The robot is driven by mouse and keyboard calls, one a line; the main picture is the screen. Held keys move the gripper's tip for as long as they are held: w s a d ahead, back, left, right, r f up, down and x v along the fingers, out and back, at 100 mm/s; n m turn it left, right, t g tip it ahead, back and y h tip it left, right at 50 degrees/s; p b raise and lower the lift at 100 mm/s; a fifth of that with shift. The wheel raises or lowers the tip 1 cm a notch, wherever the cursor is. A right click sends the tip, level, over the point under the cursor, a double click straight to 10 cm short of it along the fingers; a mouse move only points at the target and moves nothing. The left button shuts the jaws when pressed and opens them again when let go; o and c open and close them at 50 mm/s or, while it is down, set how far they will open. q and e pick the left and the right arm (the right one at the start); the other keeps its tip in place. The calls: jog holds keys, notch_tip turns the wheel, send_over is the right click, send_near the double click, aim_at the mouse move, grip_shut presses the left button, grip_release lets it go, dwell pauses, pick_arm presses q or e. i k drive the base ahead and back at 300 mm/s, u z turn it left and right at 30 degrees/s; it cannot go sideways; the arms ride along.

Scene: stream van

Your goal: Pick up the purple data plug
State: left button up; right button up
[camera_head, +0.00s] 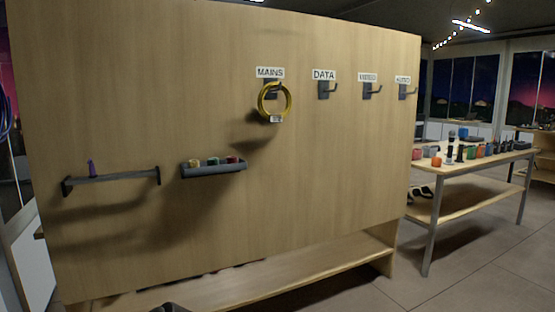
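A small purple object (91,168), which looks like the purple data plug, stands upright on a narrow dark wall shelf (125,177) at the left of the wooden panel. It is near the shelf's left end. It is too small to make out details. Neither of my grippers can be made out. A small dark shape shows at the bottom edge, left of the middle; I cannot tell what it is.
A dark rack (215,172) beside the shelf holds yellow, green and red pieces. A yellow cable coil (262,102) hangs under the MAINS label. The DATA hook (325,91) and two more hooks are empty. A low wooden ledge (300,271) juts out below. A cluttered table (470,165) stands right.

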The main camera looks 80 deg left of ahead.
aim_at(92, 172)
jog(key=u, duration=3.6)
